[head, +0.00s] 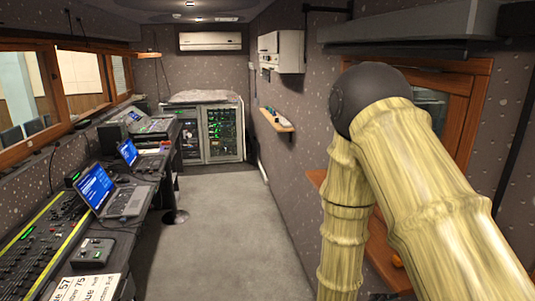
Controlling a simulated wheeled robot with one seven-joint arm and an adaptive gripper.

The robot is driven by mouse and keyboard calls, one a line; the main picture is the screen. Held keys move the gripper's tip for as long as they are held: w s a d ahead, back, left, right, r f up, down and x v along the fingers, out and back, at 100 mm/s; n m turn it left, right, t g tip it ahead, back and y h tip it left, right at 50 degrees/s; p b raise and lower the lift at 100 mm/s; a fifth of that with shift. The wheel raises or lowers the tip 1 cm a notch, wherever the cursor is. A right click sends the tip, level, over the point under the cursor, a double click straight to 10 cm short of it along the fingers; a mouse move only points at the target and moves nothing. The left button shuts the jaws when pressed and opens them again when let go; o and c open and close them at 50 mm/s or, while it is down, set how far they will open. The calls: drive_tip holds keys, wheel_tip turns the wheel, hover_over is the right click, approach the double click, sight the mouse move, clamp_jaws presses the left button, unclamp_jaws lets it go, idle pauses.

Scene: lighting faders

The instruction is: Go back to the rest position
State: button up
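My arm fills the right side of the head view. Two pale, bamboo-textured links meet at a dark round elbow joint. One link hangs down to the bottom edge and the other runs to the lower right corner. My gripper is not in view, so whether it is open or shut is hidden. A fader console (40,247) with green lights lies at the lower left.
Laptops (97,188) and a small grey box (92,253) line the left desk. A paper sign (85,288) lies in front. An equipment rack (222,132) stands at the back. A wall shelf (276,121) juts from the right wall. The grey floor (225,220) is clear.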

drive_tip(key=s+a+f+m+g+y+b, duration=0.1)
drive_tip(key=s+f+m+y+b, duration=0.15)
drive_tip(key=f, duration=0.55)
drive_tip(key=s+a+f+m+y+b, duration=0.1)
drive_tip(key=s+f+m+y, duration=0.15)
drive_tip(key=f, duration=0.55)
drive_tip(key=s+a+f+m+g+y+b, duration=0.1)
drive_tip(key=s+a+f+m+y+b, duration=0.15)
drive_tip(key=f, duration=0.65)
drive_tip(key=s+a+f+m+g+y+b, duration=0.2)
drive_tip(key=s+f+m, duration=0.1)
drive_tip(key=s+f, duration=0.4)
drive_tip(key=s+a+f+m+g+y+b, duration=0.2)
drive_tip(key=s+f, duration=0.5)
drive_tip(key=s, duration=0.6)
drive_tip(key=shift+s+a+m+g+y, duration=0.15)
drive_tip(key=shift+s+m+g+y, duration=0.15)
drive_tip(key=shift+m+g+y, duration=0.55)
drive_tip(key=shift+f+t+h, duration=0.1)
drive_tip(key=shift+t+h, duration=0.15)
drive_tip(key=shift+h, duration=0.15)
